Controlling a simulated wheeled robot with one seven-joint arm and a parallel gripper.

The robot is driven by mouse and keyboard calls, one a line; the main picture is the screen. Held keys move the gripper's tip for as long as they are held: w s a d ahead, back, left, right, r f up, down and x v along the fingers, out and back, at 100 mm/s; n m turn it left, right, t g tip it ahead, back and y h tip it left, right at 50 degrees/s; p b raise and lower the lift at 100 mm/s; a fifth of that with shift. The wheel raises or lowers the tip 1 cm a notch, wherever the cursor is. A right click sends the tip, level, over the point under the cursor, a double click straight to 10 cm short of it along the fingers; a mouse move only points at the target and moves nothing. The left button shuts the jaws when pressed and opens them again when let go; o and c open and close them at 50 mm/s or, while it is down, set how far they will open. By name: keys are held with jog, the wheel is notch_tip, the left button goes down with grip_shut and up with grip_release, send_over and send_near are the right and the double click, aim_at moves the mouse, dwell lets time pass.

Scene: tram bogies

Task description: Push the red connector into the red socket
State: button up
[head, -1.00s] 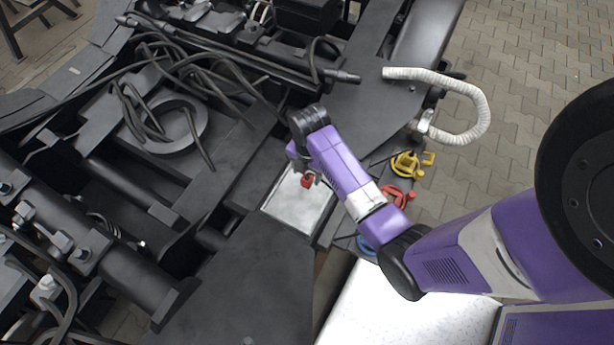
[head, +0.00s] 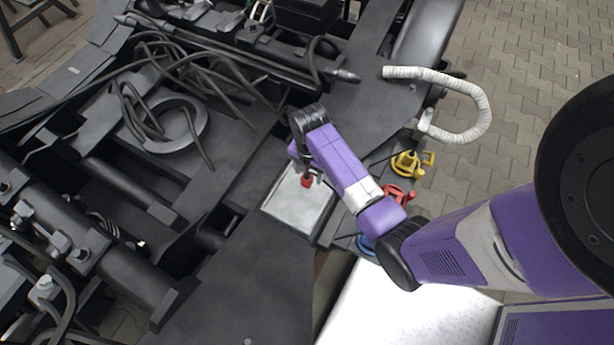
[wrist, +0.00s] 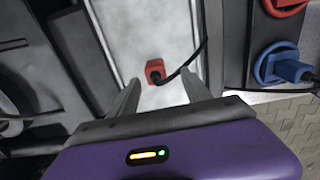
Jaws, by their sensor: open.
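The red connector (head: 306,181) lies on a pale metal plate (head: 295,210). In the wrist view the connector (wrist: 155,71) has a black cable running off to the right. My gripper (wrist: 160,78) is open, with one finger on each side of the connector's near side; it does not hold it. In the head view my gripper (head: 309,174) is over the plate, close by the connector and partly hidden by my arm. The red socket (head: 395,195) is right of the plate; in the wrist view only a part of it (wrist: 285,6) shows at the top right corner.
A yellow socket (head: 407,165) lies beyond the red one. A blue socket (head: 364,245) lies nearer, with a blue plug (wrist: 290,70) at it. A white hose (head: 470,95) curves at the right. Dark bogie parts and loose black cables (head: 150,100) fill the left.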

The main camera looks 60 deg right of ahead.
aim_at(307, 177)
jog(key=shift+w+f+b, duration=0.2)
jog(key=shift+f, duration=1.1)
jog(key=shift+w+f+b, duration=0.15)
jog(key=shift+f+b, duration=0.05)
jog(key=shift+f, duration=1.1)
grip_shut()
